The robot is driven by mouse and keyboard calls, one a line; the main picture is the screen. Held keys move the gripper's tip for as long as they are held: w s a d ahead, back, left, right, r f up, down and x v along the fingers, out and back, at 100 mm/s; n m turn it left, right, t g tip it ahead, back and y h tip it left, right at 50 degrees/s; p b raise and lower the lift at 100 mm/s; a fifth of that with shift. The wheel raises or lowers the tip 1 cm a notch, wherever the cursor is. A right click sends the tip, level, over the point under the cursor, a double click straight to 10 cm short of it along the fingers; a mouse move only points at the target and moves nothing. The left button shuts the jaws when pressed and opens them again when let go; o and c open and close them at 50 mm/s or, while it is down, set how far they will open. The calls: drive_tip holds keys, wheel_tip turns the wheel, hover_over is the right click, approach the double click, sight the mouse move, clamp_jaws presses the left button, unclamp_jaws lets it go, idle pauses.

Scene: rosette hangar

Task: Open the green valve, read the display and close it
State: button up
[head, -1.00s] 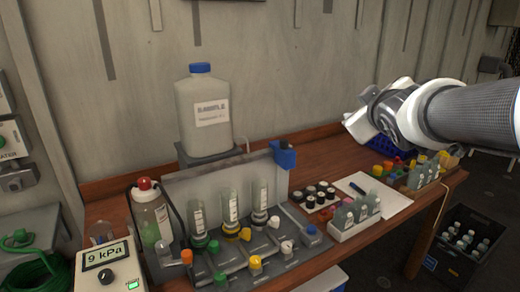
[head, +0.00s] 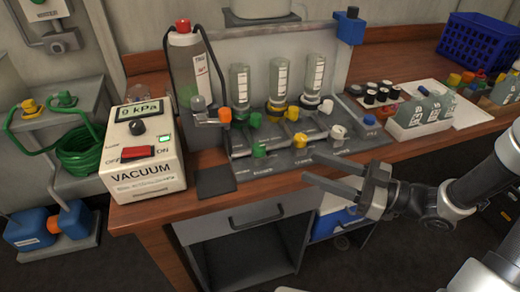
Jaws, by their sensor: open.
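The vacuum box (head: 142,158) stands at the left of the bench. Its display (head: 137,110) reads 0 kPa, above a black knob and a red ON/OFF switch. Right of it is the grey valve manifold. A green valve knob (head: 259,150) sits at its front left; another green knob (head: 255,119) is below the left clear cylinder. A third green knob (head: 64,98) is on the shelf at far left; I cannot tell which one is meant. My gripper (head: 318,168) is open and empty, in front of the manifold's right side, fingers pointing left, apart from the green knobs.
Yellow, orange and white knobs (head: 338,132) crowd the manifold. A grey bottle with a red cap (head: 185,70) stands behind its left end. A white bottle rack (head: 418,125) and blue crate (head: 485,38) are at right. A dark pad (head: 216,180) lies in front.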

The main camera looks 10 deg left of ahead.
sight(265, 151)
drive_tip(key=b+x, duration=0.3)
drive_tip(key=x, duration=1.2)
drive_tip(key=shift+w+a, duration=0.2)
drive_tip(key=shift+a, duration=0.1)
drive_tip(key=shift+f, duration=0.1)
drive_tip(key=c, duration=1.1)
